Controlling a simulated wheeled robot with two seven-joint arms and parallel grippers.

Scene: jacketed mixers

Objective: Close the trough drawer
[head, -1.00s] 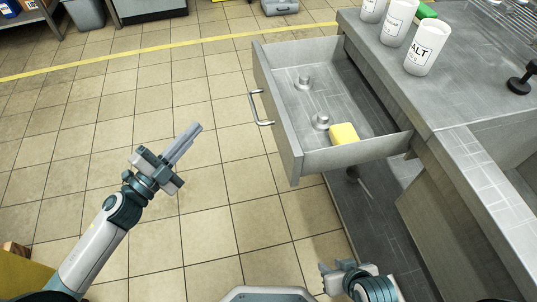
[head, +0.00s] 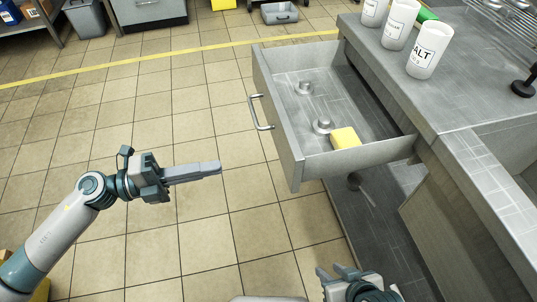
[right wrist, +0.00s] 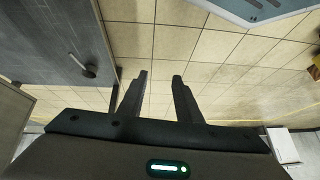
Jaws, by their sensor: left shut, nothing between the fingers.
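The grey metal trough drawer (head: 280,135) stands pulled out from the left side of the steel counter, in the head view. Its front panel faces left and carries a bar handle (head: 259,113). My left gripper (head: 220,168) is shut and empty, left of the drawer front and apart from it, with its fingers pointing right. My right gripper is low at the bottom of the head view, in front of the drawer's near end. In the right wrist view the right gripper (right wrist: 160,75) has its fingers apart with nothing between them.
Inside the drawer lie a yellow block (head: 345,138) and two round metal pieces (head: 322,125). White cups (head: 428,50) and a green item stand on the counter (head: 460,95).

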